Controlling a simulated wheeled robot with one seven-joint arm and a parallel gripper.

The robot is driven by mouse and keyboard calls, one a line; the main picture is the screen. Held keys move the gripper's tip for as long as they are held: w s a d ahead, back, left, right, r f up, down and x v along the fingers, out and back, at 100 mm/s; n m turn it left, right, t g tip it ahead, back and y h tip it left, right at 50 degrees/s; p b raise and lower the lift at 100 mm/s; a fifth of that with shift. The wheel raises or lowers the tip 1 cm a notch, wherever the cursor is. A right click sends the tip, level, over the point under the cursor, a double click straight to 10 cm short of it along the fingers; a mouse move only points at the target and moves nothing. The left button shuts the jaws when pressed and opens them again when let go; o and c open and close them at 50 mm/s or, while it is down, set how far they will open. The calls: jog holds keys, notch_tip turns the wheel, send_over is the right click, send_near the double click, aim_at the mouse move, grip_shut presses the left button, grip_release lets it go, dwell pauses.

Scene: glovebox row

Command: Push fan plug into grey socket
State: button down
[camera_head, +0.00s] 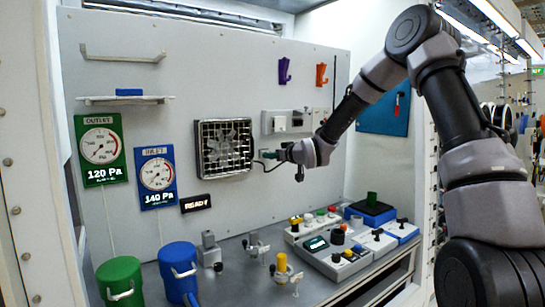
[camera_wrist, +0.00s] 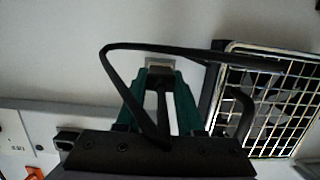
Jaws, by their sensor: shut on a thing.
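My gripper (camera_head: 268,154) is at the wall, just right of the fan (camera_head: 222,148). In the wrist view its green fingers (camera_wrist: 160,85) are shut on the fan plug (camera_wrist: 160,66), a small light-tipped piece between the fingertips. A black cable (camera_wrist: 170,54) loops over the fingers towards the fan (camera_wrist: 270,95). In the head view, a pale socket strip (camera_head: 266,124) runs along the wall above my gripper. A white socket (camera_wrist: 12,140) shows at the wrist view's lower left. I cannot tell which outlet is grey. The plug looks apart from the strip.
Purple (camera_head: 285,71) and orange (camera_head: 321,75) hooks hang above the strip. A control box with knobs and buttons (camera_head: 338,262) stands on the bench below. Green (camera_head: 121,279) and blue (camera_head: 178,272) canisters stand at the left. The wall between fan and bench is mostly clear.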

jog(key=shift+f+v, duration=0.15)
jog(key=shift+v, duration=0.55)
jog(key=shift+f+v, duration=0.15)
jog(key=shift+v, duration=0.55)
dwell(0.5)
jog(key=shift+f+v, duration=0.15)
jog(key=shift+v, duration=0.65)
jog(key=shift+f+v, duration=0.2)
jog(key=shift+v, duration=0.65)
jog(key=shift+f+v, duration=0.15)
jog(key=shift+v, duration=0.65)
jog(key=shift+s+d+r, duration=0.1)
jog(key=shift+s, duration=0.05)
